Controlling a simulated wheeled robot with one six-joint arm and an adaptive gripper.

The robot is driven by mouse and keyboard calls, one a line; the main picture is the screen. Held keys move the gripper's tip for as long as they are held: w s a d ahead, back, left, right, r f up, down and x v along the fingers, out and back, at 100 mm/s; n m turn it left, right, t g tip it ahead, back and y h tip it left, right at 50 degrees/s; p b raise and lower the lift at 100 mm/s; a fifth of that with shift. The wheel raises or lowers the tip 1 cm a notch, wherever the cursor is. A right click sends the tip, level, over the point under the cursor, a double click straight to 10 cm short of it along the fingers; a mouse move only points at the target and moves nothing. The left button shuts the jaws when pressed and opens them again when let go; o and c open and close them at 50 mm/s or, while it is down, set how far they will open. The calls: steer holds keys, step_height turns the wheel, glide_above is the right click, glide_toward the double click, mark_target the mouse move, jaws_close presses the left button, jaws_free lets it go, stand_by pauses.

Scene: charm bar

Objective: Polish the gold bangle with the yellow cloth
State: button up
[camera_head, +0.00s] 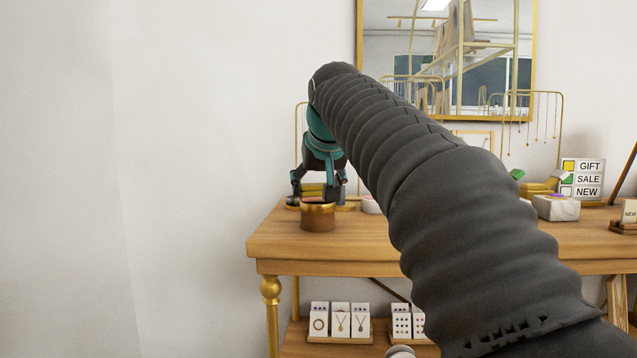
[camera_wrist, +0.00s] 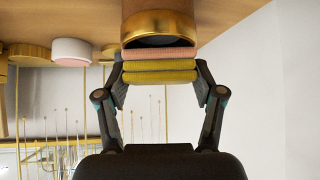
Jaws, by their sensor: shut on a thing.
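The gold bangle (camera_head: 318,206) sits around the top of a brown round stand (camera_head: 318,221) near the left end of the wooden table. In the wrist view the bangle (camera_wrist: 160,22) is a wide gold band around the stand. My gripper (camera_head: 319,193) points down just behind or above the bangle. In the wrist view my gripper (camera_wrist: 160,73) is shut on the folded yellow cloth (camera_wrist: 160,77), one finger on each side. A pink layer (camera_wrist: 160,53) lies between the yellow folds and the bangle. The cloth appears very close to the bangle; I cannot tell whether they touch.
The wooden table (camera_head: 280,240) has a white block (camera_head: 556,207) and a sign (camera_head: 582,179) at the right. A round pink-topped box (camera_wrist: 73,51) and necklace stands are nearby. A mirror (camera_head: 480,50) hangs behind. My arm hides much of the tabletop.

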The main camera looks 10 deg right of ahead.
steer(key=shift+s+f, duration=0.1)
steer(key=shift+s+a+b, duration=0.1)
steer(key=shift+s+b, duration=0.45)
steer(key=shift+s, duration=0.75)
steer(key=shift+w, duration=0.1)
steer(key=shift+w+p, duration=0.85)
steer(key=shift+w, duration=0.45)
steer(key=shift+s, duration=0.15)
